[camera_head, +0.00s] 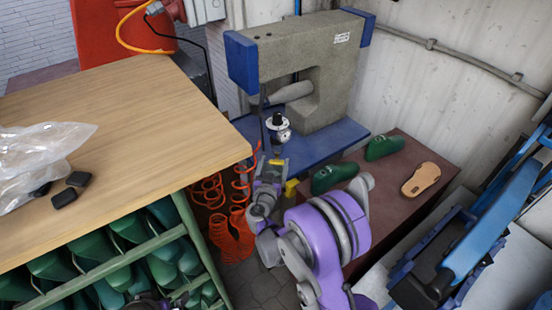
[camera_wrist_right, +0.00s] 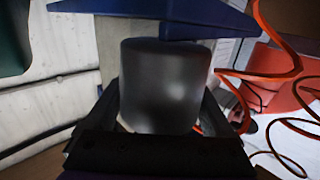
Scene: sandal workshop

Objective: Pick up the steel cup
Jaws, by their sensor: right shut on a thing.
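The steel cup (camera_wrist_right: 165,85) is a dark grey, smooth cylinder that fills the middle of the right wrist view. My right gripper (camera_wrist_right: 160,112) is shut on it, with one finger on each side. In the head view my right gripper (camera_head: 270,172) is beyond the purple arm links, in front of the blue base of the press. The cup cannot be made out clearly there. Whether the cup touches a surface below is hidden. My left gripper cannot be made out in the head view.
A grey press (camera_head: 318,60) with blue ends stands behind my right gripper. A wooden table (camera_head: 130,120) with a plastic bag (camera_head: 40,155) is at left, above a rack of green shoes. Orange coiled hoses (camera_head: 235,220) hang nearby.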

